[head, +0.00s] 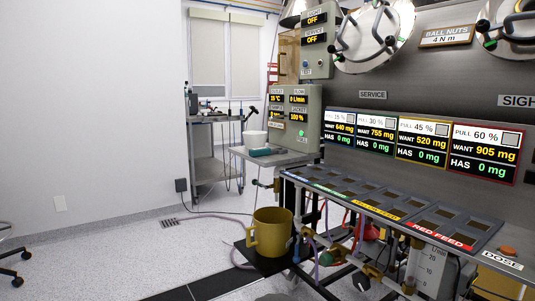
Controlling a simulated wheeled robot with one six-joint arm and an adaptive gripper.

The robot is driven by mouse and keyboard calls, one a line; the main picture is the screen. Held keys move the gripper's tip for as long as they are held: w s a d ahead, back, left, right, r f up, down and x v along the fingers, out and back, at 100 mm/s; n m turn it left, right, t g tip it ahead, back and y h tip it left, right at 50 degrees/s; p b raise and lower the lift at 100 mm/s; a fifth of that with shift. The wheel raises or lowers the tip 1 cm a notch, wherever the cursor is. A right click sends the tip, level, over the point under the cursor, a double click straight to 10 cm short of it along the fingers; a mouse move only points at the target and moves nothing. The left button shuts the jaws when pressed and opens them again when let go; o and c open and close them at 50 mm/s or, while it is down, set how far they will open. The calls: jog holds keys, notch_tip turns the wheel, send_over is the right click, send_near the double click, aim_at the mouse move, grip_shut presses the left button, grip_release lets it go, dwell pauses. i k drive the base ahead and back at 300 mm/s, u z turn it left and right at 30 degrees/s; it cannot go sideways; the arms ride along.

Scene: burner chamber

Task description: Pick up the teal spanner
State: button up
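A small teal item (261,152) lies on a grey side table (290,158) in the middle of the head view, just in front of a white tub. It is too small to tell whether it is the teal spanner. No other teal tool shows clearly. My gripper is not in view.
A steel cart (213,160) stands behind, left of the side table. A control box (295,120) rises beside the table. A yellow mug-like container (270,233) stands on a dark plate, near hoses and the feed rack (390,205). The floor at left is mostly clear.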

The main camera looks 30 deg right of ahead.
aim_at(256, 152)
jog(key=z, duration=0.25)
jog(key=i, duration=0.8)
jog(key=u, duration=0.25)
